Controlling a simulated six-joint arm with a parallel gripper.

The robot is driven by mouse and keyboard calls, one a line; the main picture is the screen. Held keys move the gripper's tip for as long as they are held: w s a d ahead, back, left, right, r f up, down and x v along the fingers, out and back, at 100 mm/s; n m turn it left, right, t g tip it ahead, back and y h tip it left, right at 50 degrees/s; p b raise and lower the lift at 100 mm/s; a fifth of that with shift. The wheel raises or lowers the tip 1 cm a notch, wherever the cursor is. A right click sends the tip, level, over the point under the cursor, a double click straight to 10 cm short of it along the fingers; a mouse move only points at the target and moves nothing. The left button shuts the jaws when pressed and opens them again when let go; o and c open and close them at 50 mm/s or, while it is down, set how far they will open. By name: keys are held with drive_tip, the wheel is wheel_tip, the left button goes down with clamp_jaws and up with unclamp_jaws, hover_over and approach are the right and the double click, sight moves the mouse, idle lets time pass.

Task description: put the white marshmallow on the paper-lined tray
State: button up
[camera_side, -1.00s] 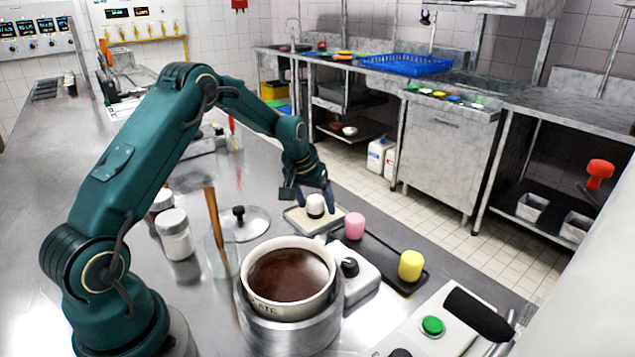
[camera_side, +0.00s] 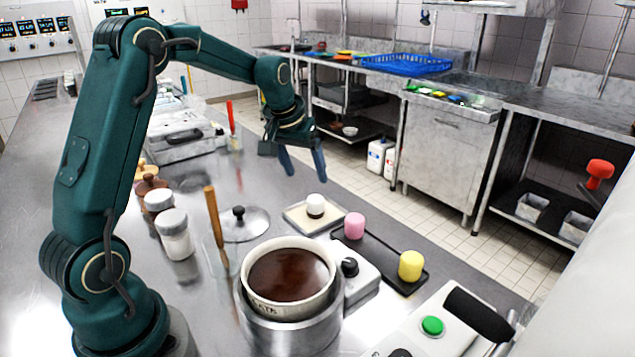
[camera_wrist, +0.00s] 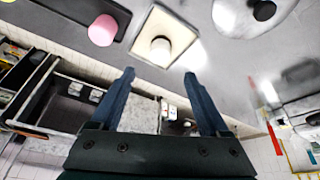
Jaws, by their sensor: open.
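The white marshmallow (camera_side: 315,204) stands upright on the paper-lined tray (camera_side: 296,221), with a dark band around its lower part. In the wrist view the marshmallow (camera_wrist: 161,44) is seen near the middle of the tray (camera_wrist: 184,37), ahead of the fingertips. My gripper (camera_side: 305,170) is open and empty, raised above the tray and apart from the marshmallow. Both fingers of the gripper (camera_wrist: 159,75) show in the wrist view with nothing between them.
A pink marshmallow (camera_side: 354,225) and a yellow one (camera_side: 411,265) stand on a dark tray (camera_side: 379,256). A pot of chocolate (camera_side: 290,275) sits in front. A lid (camera_side: 240,225), a glass with a wooden-handled tool (camera_side: 213,215) and white-lidded jars (camera_side: 174,233) stand to the left.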

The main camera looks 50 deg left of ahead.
drive_tip(key=s+d+r+m+t, duration=0.1)
drive_tip(key=s+d+r+m, duration=0.2)
drive_tip(key=s+d+r, duration=0.55)
drive_tip(key=shift+s+d+f+m+h, duration=0.35)
drive_tip(key=shift+s+d+f, duration=0.35)
drive_tip(key=shift+s+d, duration=1)
drive_tip(key=shift+s+d+f+m+h, duration=0.25)
drive_tip(key=shift+s+d+f+m, duration=0.35)
drive_tip(key=shift+s, duration=1.95)
drive_tip(key=shift+s+d+f+m+h, duration=0.3)
drive_tip(key=shift+s+d+f, duration=0.5)
drive_tip(key=shift+s+d, duration=1)
drive_tip(key=shift+s+a, duration=0.3)
drive_tip(key=shift+a, duration=0.1)
